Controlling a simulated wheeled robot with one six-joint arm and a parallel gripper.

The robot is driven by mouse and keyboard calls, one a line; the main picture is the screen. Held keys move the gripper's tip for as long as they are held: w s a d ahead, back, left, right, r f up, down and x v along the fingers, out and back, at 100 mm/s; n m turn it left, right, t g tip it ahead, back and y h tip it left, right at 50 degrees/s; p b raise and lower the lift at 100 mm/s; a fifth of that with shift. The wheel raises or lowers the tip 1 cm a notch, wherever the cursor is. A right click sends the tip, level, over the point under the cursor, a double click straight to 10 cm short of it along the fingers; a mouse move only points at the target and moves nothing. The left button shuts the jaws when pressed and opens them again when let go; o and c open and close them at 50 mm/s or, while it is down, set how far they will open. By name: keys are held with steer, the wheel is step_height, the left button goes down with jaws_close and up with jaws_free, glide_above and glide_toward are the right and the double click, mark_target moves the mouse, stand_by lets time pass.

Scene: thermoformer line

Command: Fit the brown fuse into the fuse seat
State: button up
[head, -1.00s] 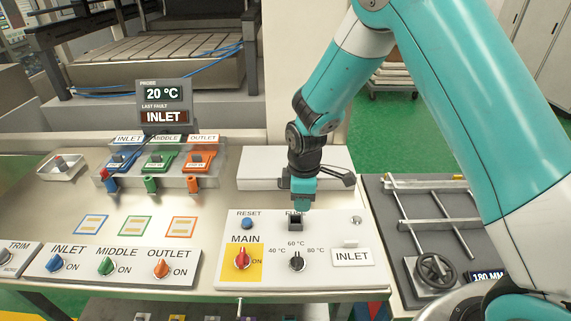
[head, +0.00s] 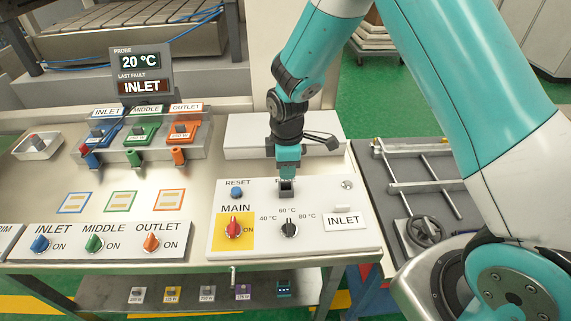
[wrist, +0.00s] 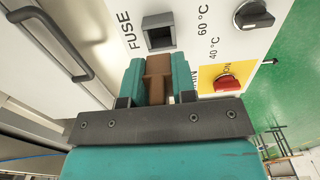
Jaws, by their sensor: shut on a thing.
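My gripper (head: 287,172) is above the control panel (head: 257,252), pointing down just behind the fuse seat. In the wrist view my gripper (wrist: 158,72) has its teal fingers shut on the brown fuse (wrist: 158,66), which shows between them. The fuse seat (wrist: 160,37) is a dark square opening in the white panel beside the word FUSE. It looks empty and lies just beyond the fuse's end, apart from it in that view. In the head view the seat (head: 286,190) shows right below the gripper, and the fuse is hidden by the fingers.
On the panel are a blue RESET button (head: 237,192), a red MAIN switch (head: 233,228) on yellow, a temperature knob (head: 289,229) and an INLET plate (head: 345,221). Behind stands a white box (head: 235,137). Several small modules lie on the lower shelf (head: 190,297).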

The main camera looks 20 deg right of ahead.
steer(key=shift+f+b, duration=0.9)
steer(key=shift+f, duration=0.75)
steer(key=shift+f+b, duration=0.55)
steer(key=shift+f, duration=0.25)
steer(key=o, duration=1)
step_height(320, 180, up, 18)
steer(key=b, duration=0.3)
steer(key=shift+f+b, duration=0.25)
steer(key=shift+b, duration=0.05)
steer(key=s+a+m+y, duration=0.1)
steer(key=s+m, duration=0.1)
steer(key=s, duration=0.6)
steer(key=s+a+r+m+y+b, duration=0.1)
steer(key=s+a+m, duration=0.1)
steer(key=s, duration=0.6)
steer(key=s+a+r+m+y, duration=0.1)
steer(key=s+a+m+y, duration=0.1)
steer(key=s, duration=0.6)
steer(key=shift+s+r+m, duration=0.2)
steer(key=shift+s+m, duration=0.1)
steer(key=shift+m, duration=0.4)
